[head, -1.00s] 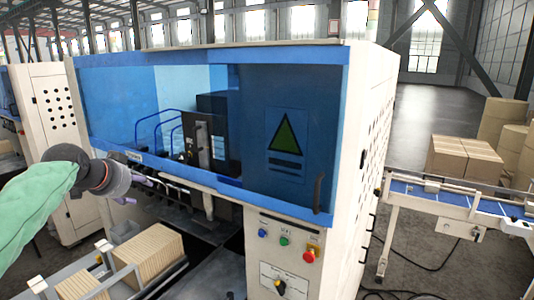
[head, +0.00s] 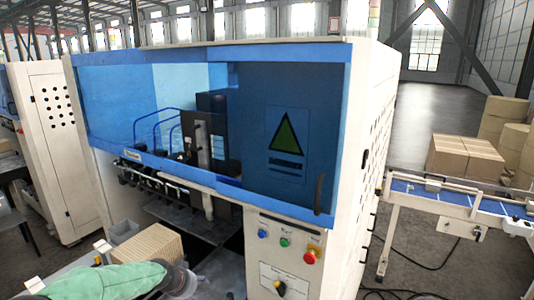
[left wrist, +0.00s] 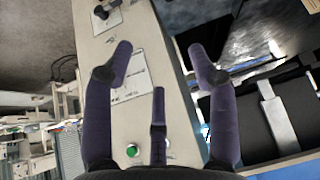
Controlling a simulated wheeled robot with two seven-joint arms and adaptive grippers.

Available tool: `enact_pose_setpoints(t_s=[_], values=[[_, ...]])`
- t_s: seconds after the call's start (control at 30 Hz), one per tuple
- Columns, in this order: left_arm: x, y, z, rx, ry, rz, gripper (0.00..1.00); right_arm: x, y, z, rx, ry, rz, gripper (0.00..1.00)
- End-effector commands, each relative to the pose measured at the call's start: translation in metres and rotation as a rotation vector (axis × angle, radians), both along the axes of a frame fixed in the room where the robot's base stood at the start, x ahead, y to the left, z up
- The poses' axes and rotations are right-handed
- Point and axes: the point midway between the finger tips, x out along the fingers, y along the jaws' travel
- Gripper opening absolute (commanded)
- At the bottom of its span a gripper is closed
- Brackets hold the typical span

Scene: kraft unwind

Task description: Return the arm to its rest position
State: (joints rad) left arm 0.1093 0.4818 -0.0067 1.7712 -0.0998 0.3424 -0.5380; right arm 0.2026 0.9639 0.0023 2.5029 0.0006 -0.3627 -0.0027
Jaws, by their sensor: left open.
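My left arm, in a green sleeve, lies low at the lower left in the head view, with its wrist end at the bottom edge. My left gripper (left wrist: 162,68) shows in the left wrist view with its dark purple fingers spread apart and nothing between them. Beyond the fingers is the machine's cream control panel (left wrist: 110,60), with a green button (left wrist: 132,150) and a black knob (left wrist: 100,12). My right gripper is in neither view.
The machine (head: 370,130) with its blue guard (head: 290,90) fills the middle. A stack of kraft sheets (head: 152,243) stands near my left arm. A conveyor (head: 460,200) and stacked cartons (head: 465,157) are at the right, with cables on the floor.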

Motion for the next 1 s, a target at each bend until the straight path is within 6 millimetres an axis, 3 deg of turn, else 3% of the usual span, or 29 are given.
enact_pose_setpoints(t_s=[0.03,0.2,0.4,0.5,0.7,0.9,1.0], values=[[-0.014,-0.011,-0.033,-0.026,0.047,0.017,0.58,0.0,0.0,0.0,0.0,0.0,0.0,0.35],[-0.069,-0.044,-0.125,-0.111,0.181,0.103,0.58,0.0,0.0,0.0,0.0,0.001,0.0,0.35],[-0.158,-0.08,-0.213,-0.196,0.349,0.225,0.58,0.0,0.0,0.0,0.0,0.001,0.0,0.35],[-0.208,-0.096,-0.245,-0.229,0.432,0.29,0.58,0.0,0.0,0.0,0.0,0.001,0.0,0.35],[-0.295,-0.118,-0.28,-0.269,0.568,0.403,0.58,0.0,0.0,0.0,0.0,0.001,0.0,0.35],[-0.369,-0.133,-0.293,-0.289,0.68,0.498,0.58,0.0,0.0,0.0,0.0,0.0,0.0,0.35],[-0.36,-0.131,-0.314,-0.291,0.665,0.496,0.58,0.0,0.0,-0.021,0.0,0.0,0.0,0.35]])
